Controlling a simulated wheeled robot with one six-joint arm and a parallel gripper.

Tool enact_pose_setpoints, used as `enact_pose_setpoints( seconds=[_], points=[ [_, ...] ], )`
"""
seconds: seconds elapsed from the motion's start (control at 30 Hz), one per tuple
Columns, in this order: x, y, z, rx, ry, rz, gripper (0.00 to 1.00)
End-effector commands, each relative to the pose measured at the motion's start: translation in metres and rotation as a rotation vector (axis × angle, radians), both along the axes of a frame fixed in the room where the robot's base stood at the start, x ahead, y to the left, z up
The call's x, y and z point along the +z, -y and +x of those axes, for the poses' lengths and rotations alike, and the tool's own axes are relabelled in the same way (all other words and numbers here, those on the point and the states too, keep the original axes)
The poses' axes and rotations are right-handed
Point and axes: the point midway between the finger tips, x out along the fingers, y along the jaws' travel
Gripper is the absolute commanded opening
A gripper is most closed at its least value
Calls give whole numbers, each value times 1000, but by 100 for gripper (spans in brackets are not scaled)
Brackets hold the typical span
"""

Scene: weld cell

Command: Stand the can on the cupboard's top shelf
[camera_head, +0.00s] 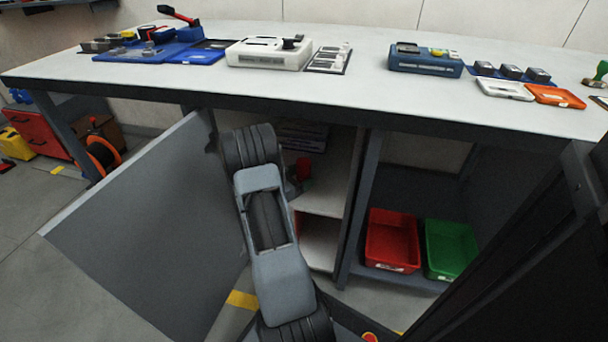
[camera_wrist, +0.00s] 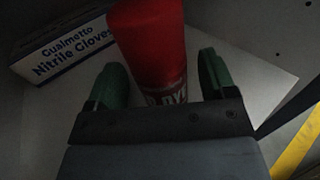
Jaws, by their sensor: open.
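A red can (camera_wrist: 150,45) stands upright inside the cupboard, between the two green fingers of my open gripper (camera_wrist: 163,85) in the wrist view. I cannot tell whether the fingers touch it. In the head view the can (camera_head: 304,168) shows small on the upper shelf, just right of my arm, which hides part of the cupboard. The cupboard's shelf (camera_head: 318,200) is pale, with a lower compartment below it. The cupboard door (camera_head: 140,230) stands open to the left.
A box of nitrile gloves (camera_wrist: 65,38) is beside the can at the left. A workbench (camera_head: 360,85) with tools spans above the cupboard. A red bin (camera_head: 392,240) and a green bin (camera_head: 452,248) sit to the right, past the cupboard's side wall.

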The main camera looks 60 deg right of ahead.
Motion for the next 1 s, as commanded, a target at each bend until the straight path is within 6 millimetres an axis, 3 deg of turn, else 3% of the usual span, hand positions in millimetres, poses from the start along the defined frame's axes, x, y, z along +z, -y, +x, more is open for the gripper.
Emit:
enact_pose_setpoints(
  seconds=[0.3,0.5,0.7,1.0],
  points=[
    [3,-59,21,5,-1,0,77],
    [2,-86,30,5,0,-1,77],
    [1,-99,33,3,-2,-2,77],
    [0,-101,34,1,-1,-2,77]
  ],
)
